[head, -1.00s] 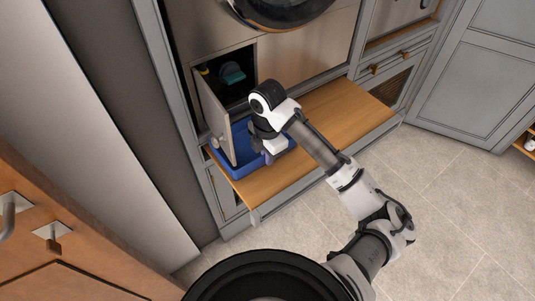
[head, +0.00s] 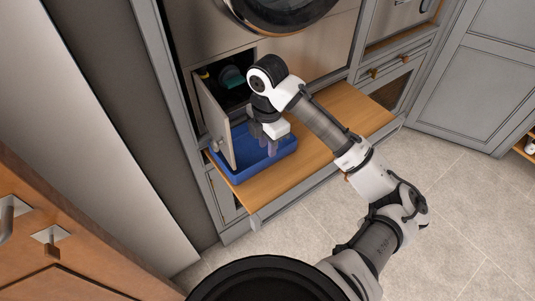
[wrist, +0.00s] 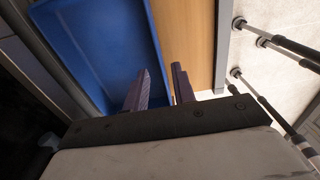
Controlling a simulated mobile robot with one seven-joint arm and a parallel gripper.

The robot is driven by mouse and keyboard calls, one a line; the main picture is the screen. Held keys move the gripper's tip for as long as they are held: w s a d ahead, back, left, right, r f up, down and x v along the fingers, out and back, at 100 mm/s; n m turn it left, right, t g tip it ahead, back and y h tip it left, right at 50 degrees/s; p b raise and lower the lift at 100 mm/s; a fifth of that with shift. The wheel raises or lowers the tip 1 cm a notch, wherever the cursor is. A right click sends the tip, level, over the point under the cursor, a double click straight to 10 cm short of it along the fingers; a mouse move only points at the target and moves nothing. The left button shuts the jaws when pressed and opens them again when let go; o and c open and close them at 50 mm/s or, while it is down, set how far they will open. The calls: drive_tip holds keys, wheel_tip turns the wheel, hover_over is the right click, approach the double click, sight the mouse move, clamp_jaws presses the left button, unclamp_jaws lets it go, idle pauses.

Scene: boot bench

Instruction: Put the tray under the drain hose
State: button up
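The blue tray (head: 240,172) sits on the wooden bench ledge below the open hatch, close to the hatch door. My gripper (head: 266,146) is over the tray's right part, fingers pointing down. In the wrist view the two fingertips (wrist: 160,80) are apart with nothing visibly clamped between them. One finger shows against the blue tray (wrist: 95,45), the other against the wood beside its rim. Inside the dark hatch opening are a teal round part (head: 232,75) and a small yellow part (head: 204,73). I cannot tell which is the drain hose.
The hatch door (head: 214,120) stands open over the tray's left side. The wooden ledge (head: 340,110) is clear to the right. The round machine door (head: 280,8) is above. Grey cabinets (head: 475,75) stand at the right, and the tiled floor is open.

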wheel_tip(320, 180, up, 5)
drive_tip(key=shift+r, duration=0.15)
drive_tip(key=shift+o, duration=0.3)
idle(1.1)
